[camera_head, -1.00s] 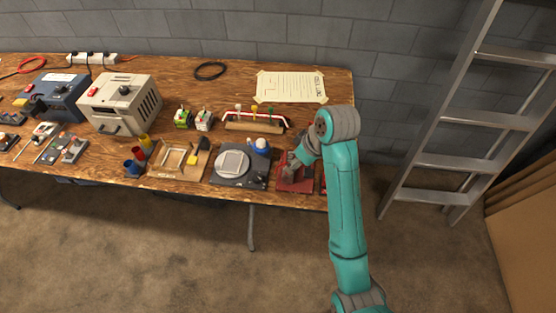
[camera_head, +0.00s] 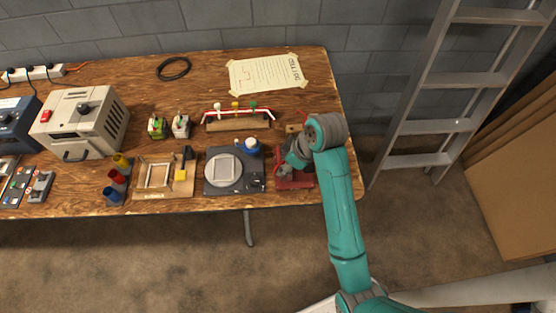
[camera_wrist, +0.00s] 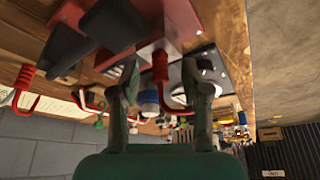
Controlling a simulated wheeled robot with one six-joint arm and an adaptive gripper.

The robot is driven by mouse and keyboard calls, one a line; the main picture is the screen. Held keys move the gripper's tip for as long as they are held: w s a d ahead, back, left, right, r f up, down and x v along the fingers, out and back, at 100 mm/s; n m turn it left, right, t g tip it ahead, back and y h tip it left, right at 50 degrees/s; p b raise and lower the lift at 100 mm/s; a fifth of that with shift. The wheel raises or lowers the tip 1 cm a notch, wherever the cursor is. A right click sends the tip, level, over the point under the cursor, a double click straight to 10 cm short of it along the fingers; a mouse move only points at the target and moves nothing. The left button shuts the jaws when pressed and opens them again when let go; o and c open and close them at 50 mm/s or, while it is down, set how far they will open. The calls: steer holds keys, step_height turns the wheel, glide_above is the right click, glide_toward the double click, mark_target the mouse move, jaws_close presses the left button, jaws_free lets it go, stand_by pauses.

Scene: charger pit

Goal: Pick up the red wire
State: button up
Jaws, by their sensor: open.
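A red wire-like strand with white stretches (camera_head: 268,113) runs along a wooden rack (camera_head: 238,125) behind the scale; I cannot tell whether it is one wire or several. My gripper (camera_head: 287,162) is over the red-based fixture (camera_head: 294,182) at the right of the bench, to the right of and nearer than the rack. In the wrist view my gripper (camera_wrist: 163,92) has its two fingers apart. A red hooked piece (camera_wrist: 160,68) shows between them, with no visible grip on it. Another red bent piece (camera_wrist: 22,85) is at the left there.
Left of the fixture are a grey scale (camera_head: 234,180) with a blue-and-white jar (camera_head: 252,147), a wooden frame (camera_head: 156,174) and coloured cups (camera_head: 118,178). A paper sheet (camera_head: 266,74) and black cable coil (camera_head: 173,68) lie behind. A ladder (camera_head: 428,125) stands right.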

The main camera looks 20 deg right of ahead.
steer(key=shift+f, duration=0.1)
jaws_close()
stand_by(0.4)
